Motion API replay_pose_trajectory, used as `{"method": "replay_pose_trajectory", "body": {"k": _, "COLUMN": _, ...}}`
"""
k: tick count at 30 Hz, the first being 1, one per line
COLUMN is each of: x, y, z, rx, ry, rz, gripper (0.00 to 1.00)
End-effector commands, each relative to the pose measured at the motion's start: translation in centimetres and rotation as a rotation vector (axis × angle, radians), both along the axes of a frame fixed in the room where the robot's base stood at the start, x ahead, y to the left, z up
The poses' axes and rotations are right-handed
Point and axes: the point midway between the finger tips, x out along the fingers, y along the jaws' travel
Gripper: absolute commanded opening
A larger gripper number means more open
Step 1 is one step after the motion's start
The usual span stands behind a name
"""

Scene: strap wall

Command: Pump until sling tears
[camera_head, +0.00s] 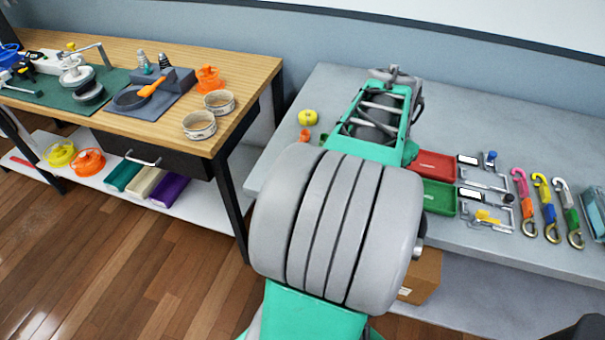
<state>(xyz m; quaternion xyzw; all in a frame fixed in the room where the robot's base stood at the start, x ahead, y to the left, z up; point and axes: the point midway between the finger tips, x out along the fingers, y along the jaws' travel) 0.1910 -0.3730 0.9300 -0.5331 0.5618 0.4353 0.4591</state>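My teal and grey arm (335,230) fills the middle of the view and reaches over the grey table. Its far end is a teal frame with grey parts (380,118). I cannot make out my gripper's fingers there. Several short straps with hooks lie on the table at right: a pink and orange one (524,200), a yellow and blue one (547,207), and a white and green one (569,212). None shows a tear. I cannot identify a pump.
The grey table (500,120) holds a red tray (434,166), a green tray (440,197), metal frames (485,181) and a yellow round item (308,117). A wooden bench (150,48) with tools and sieves stands at left. A cardboard box (424,276) sits below the grey table.

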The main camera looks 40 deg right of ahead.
Motion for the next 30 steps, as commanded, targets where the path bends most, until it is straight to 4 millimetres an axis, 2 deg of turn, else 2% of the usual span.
{"method": "replay_pose_trajectory", "body": {"k": 4, "x": 0.0, "y": 0.0, "z": -1.1, "rx": 0.002, "ry": 0.001, "rz": 0.000, "gripper": 0.00}}
{"method": "replay_pose_trajectory", "body": {"k": 11, "x": 0.0, "y": 0.0, "z": -0.8, "rx": 0.002, "ry": 0.001, "rz": 0.000, "gripper": 0.00}}
{"method": "replay_pose_trajectory", "body": {"k": 19, "x": 0.0, "y": 0.0, "z": 0.9, "rx": 0.002, "ry": 0.001, "rz": 0.000, "gripper": 0.00}}
{"method": "replay_pose_trajectory", "body": {"k": 30, "x": 0.0, "y": 0.0, "z": 0.9, "rx": 0.001, "ry": 0.001, "rz": 0.000, "gripper": 0.00}}
